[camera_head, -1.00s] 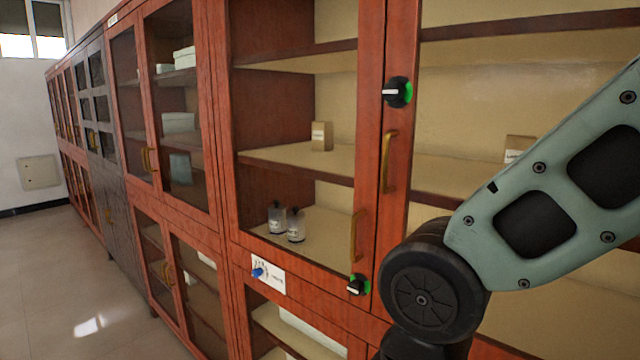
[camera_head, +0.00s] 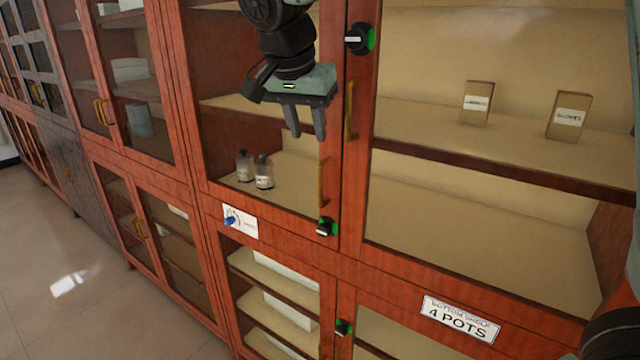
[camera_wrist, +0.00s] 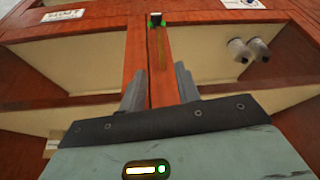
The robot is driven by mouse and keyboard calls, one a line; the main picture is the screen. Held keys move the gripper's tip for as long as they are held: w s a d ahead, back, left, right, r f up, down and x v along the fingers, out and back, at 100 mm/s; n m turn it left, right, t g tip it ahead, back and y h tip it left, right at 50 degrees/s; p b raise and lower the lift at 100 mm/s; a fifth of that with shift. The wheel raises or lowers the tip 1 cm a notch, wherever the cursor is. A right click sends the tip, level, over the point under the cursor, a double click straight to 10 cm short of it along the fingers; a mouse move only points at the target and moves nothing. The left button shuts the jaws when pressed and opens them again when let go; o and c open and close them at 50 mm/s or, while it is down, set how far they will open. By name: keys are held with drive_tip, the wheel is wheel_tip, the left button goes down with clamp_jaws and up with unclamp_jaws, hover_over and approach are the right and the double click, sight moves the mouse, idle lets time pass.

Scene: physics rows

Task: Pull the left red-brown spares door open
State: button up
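The left red-brown glass door (camera_head: 215,178) is closed. Its upright brass handle (camera_head: 323,182) is near its right edge, and a black knob with a green part (camera_head: 327,228) is below it. The handle also shows between and beyond the fingers in the wrist view (camera_wrist: 162,48). My gripper (camera_head: 307,137) points down in front of this door, above the handle. Its two fingers are apart and empty in the wrist view (camera_wrist: 158,88). I see no contact with the handle.
The neighbouring right door has its own brass handle (camera_head: 350,111) and a black-green knob (camera_head: 360,39), close to my gripper. A small card with a blue pointer (camera_head: 239,221) is below the left door. Bottles (camera_head: 263,172) stand behind its glass. The floor (camera_head: 60,255) at left is clear.

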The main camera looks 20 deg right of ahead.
sight(319, 182)
drive_tip(key=p+x, duration=0.4)
drive_tip(key=x, duration=1.1)
drive_tip(key=shift+f, duration=0.35)
clamp_jaws()
